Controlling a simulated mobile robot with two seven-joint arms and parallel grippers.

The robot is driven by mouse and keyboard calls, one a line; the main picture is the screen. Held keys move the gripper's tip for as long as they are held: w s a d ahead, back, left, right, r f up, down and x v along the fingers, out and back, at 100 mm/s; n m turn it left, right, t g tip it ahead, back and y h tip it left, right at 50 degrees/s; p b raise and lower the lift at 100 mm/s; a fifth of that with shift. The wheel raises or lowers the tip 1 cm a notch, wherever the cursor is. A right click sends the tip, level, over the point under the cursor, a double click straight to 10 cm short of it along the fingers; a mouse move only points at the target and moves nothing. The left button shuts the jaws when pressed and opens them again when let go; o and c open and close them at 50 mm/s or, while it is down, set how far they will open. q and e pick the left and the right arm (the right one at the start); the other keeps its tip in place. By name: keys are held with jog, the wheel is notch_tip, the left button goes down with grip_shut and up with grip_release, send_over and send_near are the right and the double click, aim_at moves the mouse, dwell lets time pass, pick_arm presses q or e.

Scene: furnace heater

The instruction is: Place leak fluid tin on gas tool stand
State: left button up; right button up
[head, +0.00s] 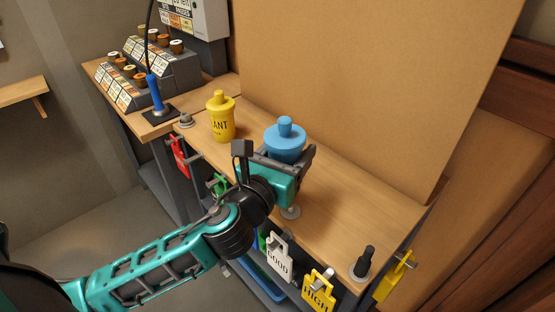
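A blue tin (285,139) with a knobbed lid is between the fingers of my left gripper (285,157), over the middle of the wooden bench. The fingers lie close against both its sides, with no clear gap. The gripper hides its lower part and label, so I cannot read whether it is the leak fluid tin, or see whether its base touches the bench. A yellow tin (221,120) with letters ending in "LANT" stands apart to its left. I cannot tell which fixture is the gas tool stand. My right gripper is out of view.
On the bench (340,195) are a pale round stand (290,212), a small grey piece (186,120) and a black-handled tool (364,262). A blue-handled tool (155,92) stands at the left. Tags, including a yellow one (319,290), hang at the front edge. A tall panel (370,80) closes the back.

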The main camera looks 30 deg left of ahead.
pick_arm(q)
jog(key=w+a+r+y+b, duration=0.1)
jog(key=w+a+r+b, duration=0.5)
jog(key=w+r, duration=0.6)
jog(key=f+b, duration=0.1)
jog(key=f, duration=0.5)
jog(key=f+b, duration=0.2)
jog(key=f, duration=0.3)
jog(key=s+a+f+b, duration=0.1)
jog(key=f+b, duration=0.1)
jog(key=f, duration=0.4)
jog(key=shift+f, duration=0.65)
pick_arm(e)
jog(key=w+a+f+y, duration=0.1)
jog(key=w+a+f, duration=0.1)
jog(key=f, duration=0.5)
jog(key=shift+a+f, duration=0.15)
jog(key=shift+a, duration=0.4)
